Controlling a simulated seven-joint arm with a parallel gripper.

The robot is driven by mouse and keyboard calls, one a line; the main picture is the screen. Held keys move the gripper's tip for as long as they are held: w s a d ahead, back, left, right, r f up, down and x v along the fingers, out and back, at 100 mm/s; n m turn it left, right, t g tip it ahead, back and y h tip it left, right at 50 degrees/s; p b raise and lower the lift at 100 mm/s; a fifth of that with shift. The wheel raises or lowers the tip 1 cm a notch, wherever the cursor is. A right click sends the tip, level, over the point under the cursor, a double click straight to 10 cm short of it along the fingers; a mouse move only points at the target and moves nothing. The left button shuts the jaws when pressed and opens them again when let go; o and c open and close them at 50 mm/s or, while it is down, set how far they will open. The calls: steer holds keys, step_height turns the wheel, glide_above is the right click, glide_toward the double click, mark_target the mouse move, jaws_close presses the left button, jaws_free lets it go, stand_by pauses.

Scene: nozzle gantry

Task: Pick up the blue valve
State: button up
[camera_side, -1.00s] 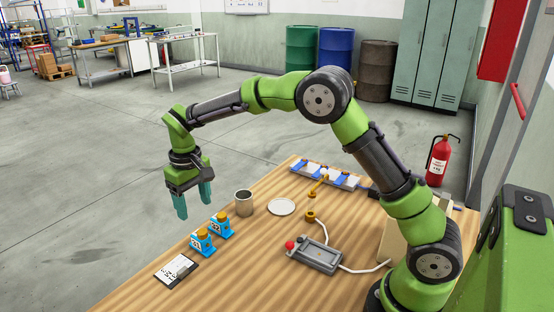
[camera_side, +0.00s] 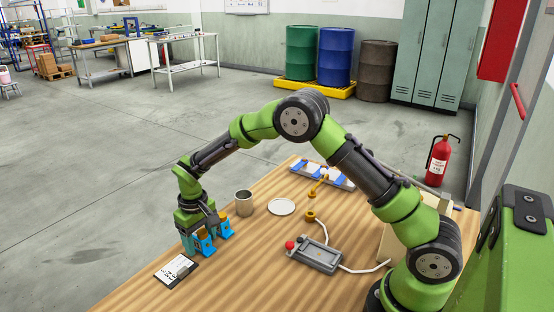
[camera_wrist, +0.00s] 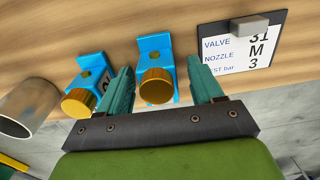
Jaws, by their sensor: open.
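Two blue valves with gold caps stand side by side near the table's left edge. The nearer blue valve (camera_side: 206,245) also shows in the wrist view (camera_wrist: 155,46), between my fingers. The other blue valve (camera_side: 226,231) stands just beyond it and shows left of my fingers in the wrist view (camera_wrist: 92,72). My gripper (camera_side: 199,243) is low over the valves, fingers pointing down. Its teal fingers are open, one on each side of the nearer valve in the wrist view (camera_wrist: 163,84). Whether they touch it I cannot tell. My gripper partly hides the valves in the side view.
A card on a dark board (camera_side: 176,271) lies close to the nearer valve. A metal cup (camera_side: 244,203) stands behind the valves, with a white plate (camera_side: 281,207) beside it. A control box (camera_side: 315,257) with a red button and cable lies to the right.

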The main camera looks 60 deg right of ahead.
steer(key=c, duration=1.1)
steer(key=shift+c, duration=0.5)
steer(key=shift+r, duration=0.2)
